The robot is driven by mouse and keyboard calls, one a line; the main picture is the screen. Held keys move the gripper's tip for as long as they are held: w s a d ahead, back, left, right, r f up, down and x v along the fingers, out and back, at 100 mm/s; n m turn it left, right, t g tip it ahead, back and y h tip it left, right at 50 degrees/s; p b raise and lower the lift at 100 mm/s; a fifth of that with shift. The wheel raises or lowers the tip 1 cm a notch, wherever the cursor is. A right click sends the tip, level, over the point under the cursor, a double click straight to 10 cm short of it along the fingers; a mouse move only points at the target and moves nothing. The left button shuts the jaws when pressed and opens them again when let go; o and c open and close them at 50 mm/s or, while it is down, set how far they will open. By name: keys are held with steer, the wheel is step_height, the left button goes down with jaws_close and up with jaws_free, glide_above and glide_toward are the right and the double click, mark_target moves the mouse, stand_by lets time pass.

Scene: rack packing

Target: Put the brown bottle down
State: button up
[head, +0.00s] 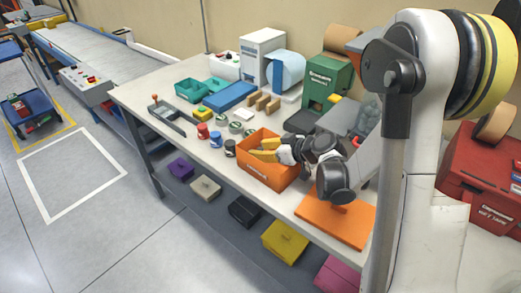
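My gripper (259,150), with yellow fingers, reaches over the orange crate (268,175) at the table's front edge. Its fingers point left and look spread apart, but the gap between them is too small to tell whether anything is held. A small dark bottle (230,148) stands upright on the table just left of the crate, a little beyond the fingertips. It may be the brown bottle; its colour is hard to make out. The inside of the crate is partly hidden by my gripper.
A red bottle (202,131) and a blue one (215,140) stand left of the dark bottle. Green rings (236,127) lie behind. An orange board (334,222) lies right of the crate. A grey tray (167,118) is at left. Bare table shows along the front left.

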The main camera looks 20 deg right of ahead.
steer(key=shift+r, duration=0.2)
steer(key=p+v, duration=0.4)
steer(key=v, duration=0.8)
steer(key=s+a+r+m+g+h, duration=0.1)
steer(key=s+a+r+m+h, duration=0.2)
steer(key=s, duration=0.5)
steer(key=s+a+r+m+g+h, duration=0.1)
steer(key=s+a+r+m+h, duration=0.2)
steer(key=s, duration=0.6)
step_height(320, 180, up, 2)
steer(key=shift+r+m+g+h, duration=0.25)
steer(key=shift+m+g+h, duration=0.15)
steer(key=shift+m+h, duration=0.1)
steer(key=shift+s, duration=0.15)
